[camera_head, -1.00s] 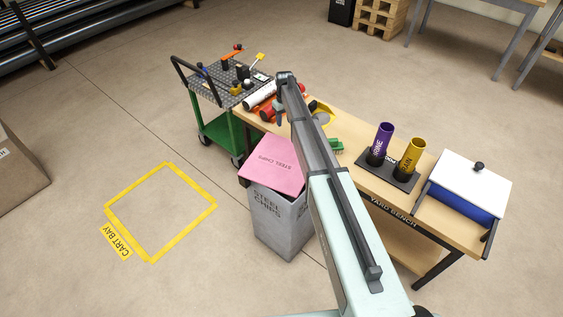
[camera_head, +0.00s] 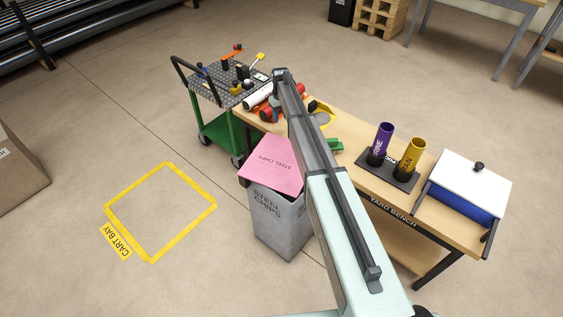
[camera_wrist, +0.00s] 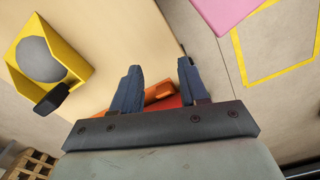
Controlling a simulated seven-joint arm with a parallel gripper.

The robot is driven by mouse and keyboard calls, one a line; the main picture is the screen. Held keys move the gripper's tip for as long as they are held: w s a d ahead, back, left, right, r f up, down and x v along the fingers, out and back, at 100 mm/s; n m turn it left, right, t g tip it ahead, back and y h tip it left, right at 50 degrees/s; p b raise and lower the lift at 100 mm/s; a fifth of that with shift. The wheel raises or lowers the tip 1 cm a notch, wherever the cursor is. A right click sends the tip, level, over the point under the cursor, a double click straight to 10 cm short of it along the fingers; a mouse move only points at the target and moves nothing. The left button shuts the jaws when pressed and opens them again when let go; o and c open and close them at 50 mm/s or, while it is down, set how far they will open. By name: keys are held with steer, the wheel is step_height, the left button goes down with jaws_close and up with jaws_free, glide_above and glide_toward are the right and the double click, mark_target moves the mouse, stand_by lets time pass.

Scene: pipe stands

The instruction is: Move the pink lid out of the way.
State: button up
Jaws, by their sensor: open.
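The pink lid (camera_head: 275,163), marked "STEEL CHIPS", lies on top of the grey steel chips bin (camera_head: 279,221) beside the bench's left end. In the wrist view a corner of the pink lid (camera_wrist: 233,12) shows at the top edge. My gripper (camera_wrist: 158,78) is open, with its two dark blue fingers apart above the bench edge. A red and orange object lies below and behind the fingers; I cannot tell its full shape. In the head view my arm hides most of the gripper. The gripper is apart from the lid.
The yard bench (camera_head: 440,228) holds a purple tube (camera_head: 381,140), a yellow tube (camera_head: 411,156) and a blue box with a white lid (camera_head: 470,181). A green cart (camera_head: 222,130) stands behind. The yellow floor square (camera_head: 210,207) is empty.

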steer(key=w+a, duration=0.3)
steer(key=w, duration=0.4)
steer(key=shift+a, duration=0.3)
stand_by(0.5)
stand_by(0.3)
steer(key=w+a, duration=0.1)
steer(key=w, duration=0.2)
steer(key=w+a, duration=0.3)
steer(key=w, duration=0.2)
steer(key=shift+w+a, duration=0.25)
steer(key=shift+w, duration=0.05)
stand_by(0.8)
steer(key=shift+o, duration=0.2)
steer(key=o, duration=0.3)
steer(key=shift+o, duration=0.2)
step_height(320, 180, up, 7)
stand_by(0.9)
